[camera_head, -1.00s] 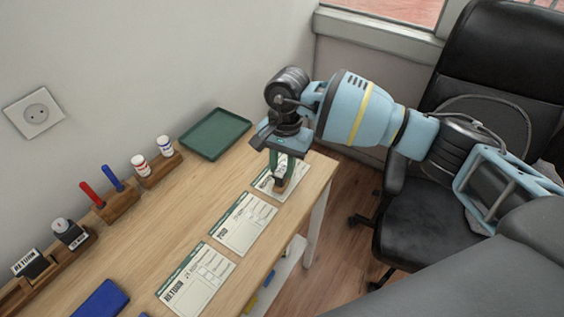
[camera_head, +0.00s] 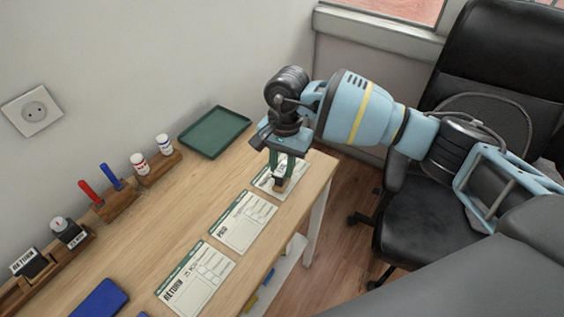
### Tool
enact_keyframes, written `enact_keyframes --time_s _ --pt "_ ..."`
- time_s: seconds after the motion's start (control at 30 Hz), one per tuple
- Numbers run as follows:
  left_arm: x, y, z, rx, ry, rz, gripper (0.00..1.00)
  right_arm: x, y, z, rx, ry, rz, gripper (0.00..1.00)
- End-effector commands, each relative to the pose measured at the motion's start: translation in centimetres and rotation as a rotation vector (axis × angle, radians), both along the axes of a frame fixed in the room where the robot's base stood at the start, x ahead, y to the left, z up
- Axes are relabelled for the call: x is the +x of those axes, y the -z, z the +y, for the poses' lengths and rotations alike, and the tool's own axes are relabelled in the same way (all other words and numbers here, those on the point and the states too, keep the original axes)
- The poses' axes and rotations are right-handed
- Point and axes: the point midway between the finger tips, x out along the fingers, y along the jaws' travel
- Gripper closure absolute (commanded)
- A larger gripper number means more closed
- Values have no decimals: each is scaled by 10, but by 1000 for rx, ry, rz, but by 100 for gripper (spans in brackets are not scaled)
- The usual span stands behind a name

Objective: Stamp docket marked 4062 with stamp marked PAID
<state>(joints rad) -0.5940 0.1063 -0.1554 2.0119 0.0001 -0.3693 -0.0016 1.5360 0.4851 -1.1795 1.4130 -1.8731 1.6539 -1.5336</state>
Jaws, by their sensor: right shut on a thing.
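My right gripper (camera_head: 283,162) points down at the far end of the counter. It is shut on a stamp with a wooden base (camera_head: 280,185), whose marking I cannot read. The stamp is at the far docket (camera_head: 263,183), which it partly hides; I cannot tell whether it touches the paper. A middle docket (camera_head: 250,218) bears a dark word that looks like PAID. The near docket (camera_head: 203,275) bears RETURN. The number 4062 is not legible on any docket. My left gripper is not in view.
A green tray (camera_head: 215,132) lies at the back. Along the wall are a holder with two small bottles (camera_head: 139,164), red and blue pens (camera_head: 91,192), and a wooden rack (camera_head: 45,281) with stamps. A blue pad (camera_head: 99,298) lies at the front. A black chair (camera_head: 430,226) stands right.

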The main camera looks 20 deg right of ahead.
Motion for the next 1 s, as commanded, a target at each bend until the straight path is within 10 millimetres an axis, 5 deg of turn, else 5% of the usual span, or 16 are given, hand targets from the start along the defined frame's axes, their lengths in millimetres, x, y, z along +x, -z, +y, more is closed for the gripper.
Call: enact_keyframes --time_s 0.53,1.0 --pt "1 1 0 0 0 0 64 -1 2 0 -2 1 1 100" --pt "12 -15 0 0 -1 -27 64 0 -30 0 -1 0 -2 100"
